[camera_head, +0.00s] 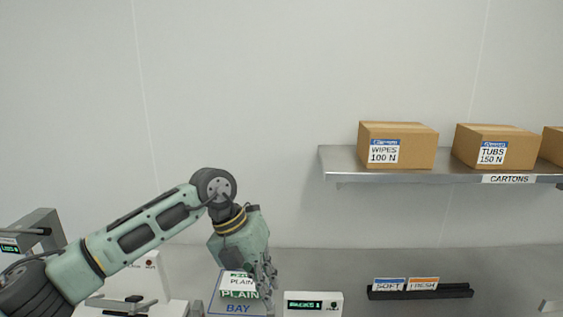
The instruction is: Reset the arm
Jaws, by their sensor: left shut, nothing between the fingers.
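My left arm comes in from the left and bends down at the wrist. My left gripper (268,279) points downward beside a stack of packs labelled PLAIN (239,288). The stack lies on a mat marked BAY (237,309). The gripper is shut with nothing held, close to the right edge of the PLAIN packs; I cannot tell whether it touches them. My right gripper is not in view.
A small white unit with a green PACKS display (313,304) stands right of the bay. A dark rack with SOFT and FRESH labels (420,291) is further right. A metal shelf (343,165) holds cartons, WIPES (418,149) and TUBS (518,152). White machines stand at left.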

